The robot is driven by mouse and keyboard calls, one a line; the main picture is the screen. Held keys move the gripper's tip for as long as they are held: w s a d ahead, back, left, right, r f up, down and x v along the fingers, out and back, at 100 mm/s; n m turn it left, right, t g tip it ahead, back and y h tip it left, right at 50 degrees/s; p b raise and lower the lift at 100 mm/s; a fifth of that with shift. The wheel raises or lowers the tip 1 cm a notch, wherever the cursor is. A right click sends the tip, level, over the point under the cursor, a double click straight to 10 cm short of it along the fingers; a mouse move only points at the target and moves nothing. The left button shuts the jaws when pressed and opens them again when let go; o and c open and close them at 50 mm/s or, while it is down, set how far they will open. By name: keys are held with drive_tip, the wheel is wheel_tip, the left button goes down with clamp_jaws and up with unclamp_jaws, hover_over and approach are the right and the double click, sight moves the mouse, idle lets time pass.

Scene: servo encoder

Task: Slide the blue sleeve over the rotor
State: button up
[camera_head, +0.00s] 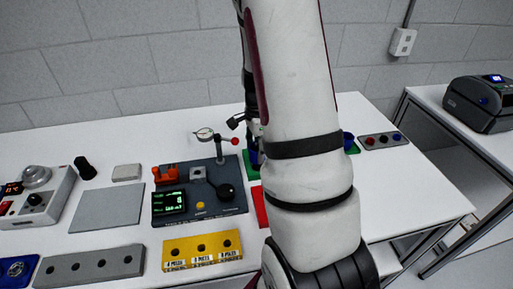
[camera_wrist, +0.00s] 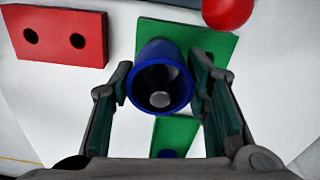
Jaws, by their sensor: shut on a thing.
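The blue sleeve (camera_wrist: 137,92) is in the middle of the wrist view, its open round end facing the camera. A grey round end (camera_wrist: 160,99) shows inside it; I cannot tell whether this is the rotor. My gripper (camera_wrist: 161,80) has a finger on each side of the sleeve and is shut on it. A green plate (camera_wrist: 218,45) lies behind the sleeve. In the head view my gripper is mostly hidden behind my arm, with a bit of blue (camera_head: 254,158) showing at the green plate (camera_head: 249,172).
A red block with holes (camera_wrist: 60,30) and a red ball (camera_wrist: 228,10) are near the sleeve. A dark fixture with a display (camera_head: 225,205) and a yellow block (camera_head: 202,247) stand left of my arm. A grey button strip (camera_head: 380,141) is at right. White table shows between them.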

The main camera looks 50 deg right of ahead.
drive_tip(key=o, duration=1)
drive_tip(key=shift+c, duration=0.2)
drive_tip(key=o, duration=0.3)
drive_tip(key=shift+r, duration=0.15)
drive_tip(key=shift+r+p, duration=2.9)
drive_tip(key=shift+r, duration=4.15)
drive_tip(key=shift+r, duration=0.1)
